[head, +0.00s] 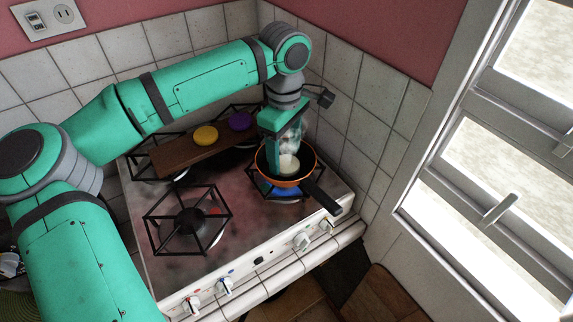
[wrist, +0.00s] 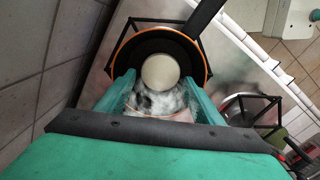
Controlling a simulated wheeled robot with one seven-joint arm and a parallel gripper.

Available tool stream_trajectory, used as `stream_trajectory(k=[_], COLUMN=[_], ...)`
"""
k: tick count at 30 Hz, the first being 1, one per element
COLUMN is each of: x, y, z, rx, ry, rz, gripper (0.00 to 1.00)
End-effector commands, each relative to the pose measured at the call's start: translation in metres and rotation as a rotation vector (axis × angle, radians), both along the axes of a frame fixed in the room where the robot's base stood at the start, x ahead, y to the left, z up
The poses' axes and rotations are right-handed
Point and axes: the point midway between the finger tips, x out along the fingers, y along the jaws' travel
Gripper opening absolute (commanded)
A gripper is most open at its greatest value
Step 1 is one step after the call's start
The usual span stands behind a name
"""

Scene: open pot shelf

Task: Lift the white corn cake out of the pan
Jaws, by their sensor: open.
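The white corn cake (wrist: 160,72) is a pale round disc lying in the black pan (wrist: 130,53), which has an orange outer rim. Whitish steam blurs the space between the fingers.
A wooden board (head: 180,157) with a yellow disc (head: 204,135) and a purple disc (head: 241,121) lies across the back left burners. The front left burner (head: 187,220) is empty. Tiled walls stand close behind and right of the pan, with a window at right.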

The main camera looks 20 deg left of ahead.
Motion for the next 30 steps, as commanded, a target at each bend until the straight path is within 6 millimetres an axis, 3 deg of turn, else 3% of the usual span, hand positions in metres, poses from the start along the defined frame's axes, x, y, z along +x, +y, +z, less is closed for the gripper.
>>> stream_trajectory(k=[4, 11, 15, 30], x=[0.000, 0.000, 0.000, 0.000], y=[0.001, 0.000, 0.000, 0.001], z=[-0.018, -0.020, -0.020, -0.010], rx=[-0.001, 0.000, 0.000, 0.002], ry=[0.001, 0.000, 0.000, -0.001], rz=[0.001, 0.001, 0.001, 0.002], gripper=[0.61, 0.61, 0.30, 0.29])
